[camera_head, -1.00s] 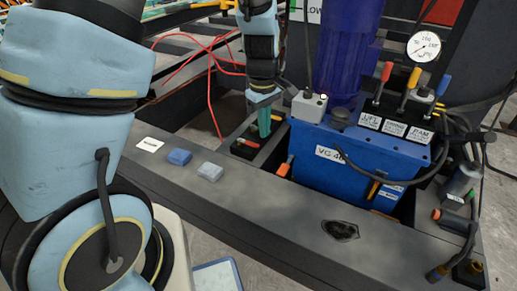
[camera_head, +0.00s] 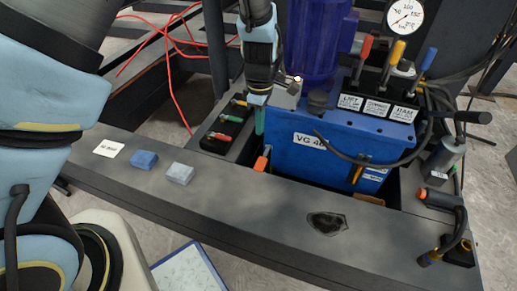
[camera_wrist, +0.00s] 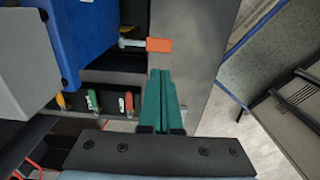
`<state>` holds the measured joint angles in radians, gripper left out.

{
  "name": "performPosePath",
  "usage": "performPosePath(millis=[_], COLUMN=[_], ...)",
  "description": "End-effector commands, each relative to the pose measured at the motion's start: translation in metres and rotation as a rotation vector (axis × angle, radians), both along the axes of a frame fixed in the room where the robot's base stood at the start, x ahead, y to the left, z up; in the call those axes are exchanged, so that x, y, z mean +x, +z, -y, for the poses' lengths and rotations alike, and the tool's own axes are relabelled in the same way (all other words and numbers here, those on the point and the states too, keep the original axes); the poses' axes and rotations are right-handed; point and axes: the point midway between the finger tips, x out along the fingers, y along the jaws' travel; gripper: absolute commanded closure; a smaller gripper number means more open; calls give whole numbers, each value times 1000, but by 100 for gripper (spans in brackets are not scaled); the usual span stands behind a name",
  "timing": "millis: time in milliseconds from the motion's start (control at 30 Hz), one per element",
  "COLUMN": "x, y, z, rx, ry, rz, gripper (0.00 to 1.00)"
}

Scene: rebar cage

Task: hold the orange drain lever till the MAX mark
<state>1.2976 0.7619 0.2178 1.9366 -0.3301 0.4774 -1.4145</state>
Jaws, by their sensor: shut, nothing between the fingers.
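The orange drain lever (camera_head: 261,163) sticks out low at the left side of the blue tank (camera_head: 340,150). In the wrist view the orange lever (camera_wrist: 158,45) lies across the picture, just beyond the fingertips. My gripper (camera_head: 260,130) points down above and behind the lever in the head view, partly hidden by my wrist. Its teal fingers (camera_wrist: 160,75) are shut together with nothing between them, apart from the lever. A round gauge (camera_head: 404,17) stands upper right; I cannot make out a MAX mark.
Red, yellow and blue valve levers (camera_head: 397,52) stand on the tank. A black block with small coloured handles (camera_head: 222,134) sits left of my gripper. Blue (camera_head: 143,160) and grey (camera_head: 180,173) blocks lie on the dark front beam (camera_head: 230,205). Red cables trail behind.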

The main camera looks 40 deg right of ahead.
Motion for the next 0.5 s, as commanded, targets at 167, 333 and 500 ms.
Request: performPosePath(millis=[167, 333, 500], x=[0, 0, 0], y=[-23, -58, -93], z=[-1, -1, -1], rx=[3, 3, 3], ry=[0, 0, 1], rz=[-2, -2, -2], gripper=[100, 100, 100])
